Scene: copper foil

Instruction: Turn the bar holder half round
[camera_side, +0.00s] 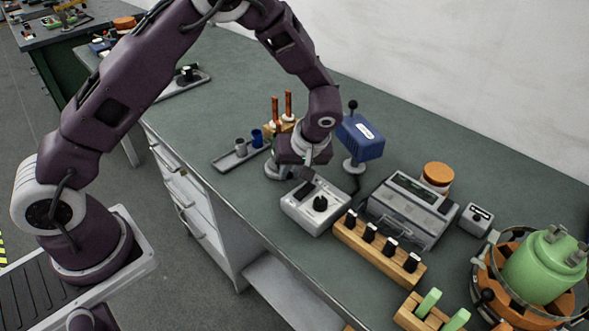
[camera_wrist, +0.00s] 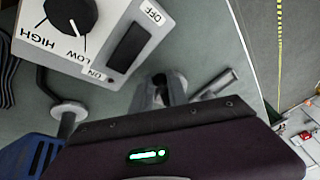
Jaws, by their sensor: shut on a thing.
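My gripper (camera_side: 293,174) points down at the table beside the white control box. It is shut on a grey metal piece (camera_wrist: 212,86), which I take to be the bar holder; in the side view its rounded grey part (camera_side: 274,171) shows left of the gripper. Most of it is hidden by my gripper and wrist, so I cannot tell its full shape or whether it touches the table. A wooden block (camera_side: 270,130) with upright copper-coloured rods (camera_side: 288,103) stands behind the gripper.
The control box (camera_side: 312,208) with a black dial is close by; it also shows in the wrist view (camera_wrist: 105,35). A blue box on a stand (camera_side: 362,138) is to the right. A grey tray (camera_side: 228,161) with two cups lies left. A wooden knob rack (camera_side: 380,250) stands in front.

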